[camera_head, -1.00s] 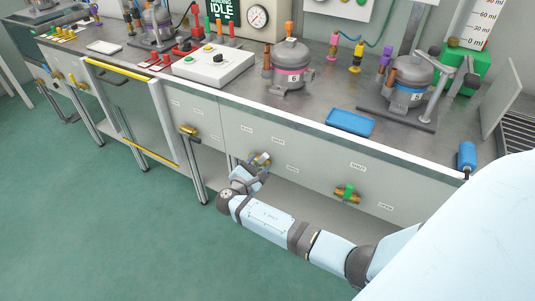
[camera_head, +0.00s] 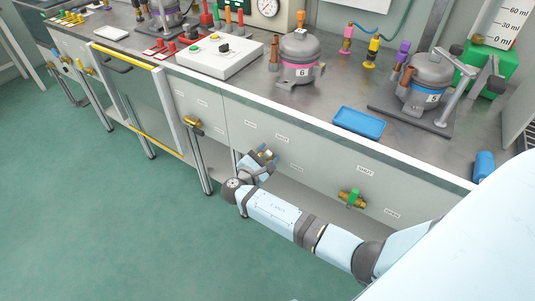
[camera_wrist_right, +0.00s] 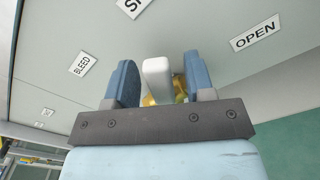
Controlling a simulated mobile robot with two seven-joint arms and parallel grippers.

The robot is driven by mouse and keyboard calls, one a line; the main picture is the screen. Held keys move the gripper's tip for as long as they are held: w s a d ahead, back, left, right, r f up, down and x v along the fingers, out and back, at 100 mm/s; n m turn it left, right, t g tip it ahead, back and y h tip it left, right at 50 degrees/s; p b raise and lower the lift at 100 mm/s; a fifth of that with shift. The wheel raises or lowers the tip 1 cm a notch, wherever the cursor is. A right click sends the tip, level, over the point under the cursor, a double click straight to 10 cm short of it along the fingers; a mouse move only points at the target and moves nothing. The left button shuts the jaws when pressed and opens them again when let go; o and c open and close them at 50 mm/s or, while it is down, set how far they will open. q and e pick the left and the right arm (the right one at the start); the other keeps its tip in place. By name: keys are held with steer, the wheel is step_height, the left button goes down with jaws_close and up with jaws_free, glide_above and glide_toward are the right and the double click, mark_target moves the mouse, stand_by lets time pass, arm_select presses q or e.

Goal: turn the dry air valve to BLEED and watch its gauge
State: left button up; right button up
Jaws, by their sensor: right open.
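My right gripper (camera_head: 264,160) is at the bench's front panel, at a valve between small label plates. In the right wrist view its two blue fingers (camera_wrist_right: 161,82) are open, one on each side of the valve's pale handle (camera_wrist_right: 156,68). A brass part (camera_wrist_right: 179,88) of the valve shows behind the handle. The BLEED label (camera_wrist_right: 83,64) is to the left, the OPEN label (camera_wrist_right: 255,33) to the right, and a cut-off label starting with S (camera_wrist_right: 132,5) is at the top. A round gauge (camera_head: 268,6) is partly cut off at the top of the head view. My left gripper is not in view.
A green-handled valve (camera_head: 352,198) is farther right on the panel, and a brass valve (camera_head: 193,122) farther left. The green floor (camera_head: 90,220) is clear.

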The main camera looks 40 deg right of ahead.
jaws_close()
steer(key=shift+r, duration=0.1)
